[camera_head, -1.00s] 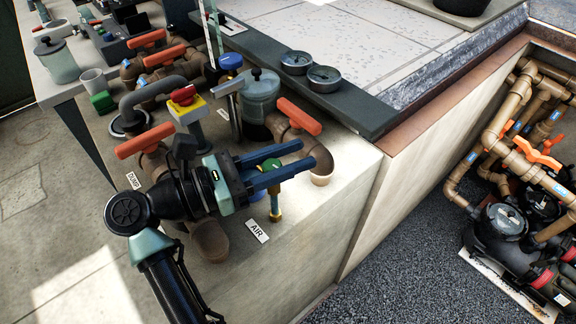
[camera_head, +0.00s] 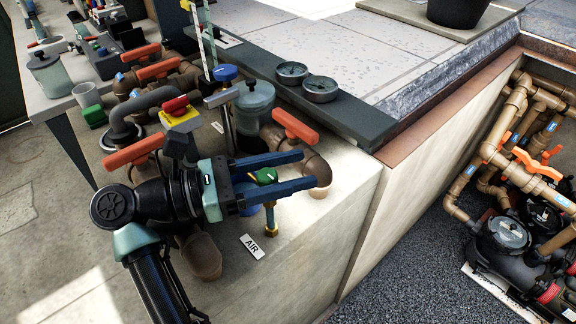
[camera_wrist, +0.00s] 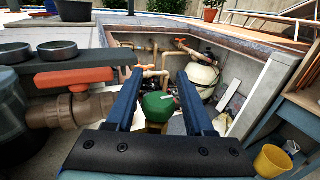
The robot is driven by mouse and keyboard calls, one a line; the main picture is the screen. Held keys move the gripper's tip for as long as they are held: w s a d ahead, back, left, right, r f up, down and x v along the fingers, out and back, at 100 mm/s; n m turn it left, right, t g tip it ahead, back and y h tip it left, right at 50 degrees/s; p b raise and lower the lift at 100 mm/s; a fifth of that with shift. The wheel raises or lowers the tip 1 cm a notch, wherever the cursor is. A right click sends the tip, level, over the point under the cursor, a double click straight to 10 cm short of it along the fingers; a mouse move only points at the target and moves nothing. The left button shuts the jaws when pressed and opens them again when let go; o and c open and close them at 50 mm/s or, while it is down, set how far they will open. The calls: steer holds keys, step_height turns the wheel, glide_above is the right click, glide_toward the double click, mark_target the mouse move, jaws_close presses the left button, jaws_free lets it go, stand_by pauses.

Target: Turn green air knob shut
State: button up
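The green air knob (camera_head: 265,176) sits on top of a short brass valve stem (camera_head: 270,217) by the concrete corner, beside a white label reading AIR (camera_head: 251,246). My gripper (camera_head: 302,170) reaches in from the left with its two blue fingers open. In the head view the knob shows between the fingers, nearer their base than their tips. In the wrist view the green knob (camera_wrist: 158,106) shows between the two fingers, with a gap on each side. I cannot see either finger touching it.
An orange-handled valve (camera_head: 296,125) stands just behind the fingers. Another orange handle (camera_head: 138,147) and a red-and-yellow switch (camera_head: 178,109) are close to my wrist. Two round gauges (camera_head: 320,88) sit on the dark ledge. Right of the corner is an open pit with pipes (camera_head: 530,150).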

steer(key=shift+o, duration=0.5)
steer(key=shift+r, duration=0.1)
steer(key=shift+a, duration=0.1)
steer(key=b+v, duration=0.2)
steer(key=v, duration=1)
steer(key=shift+a+b, duration=0.4)
steer(key=shift+s, duration=0.15)
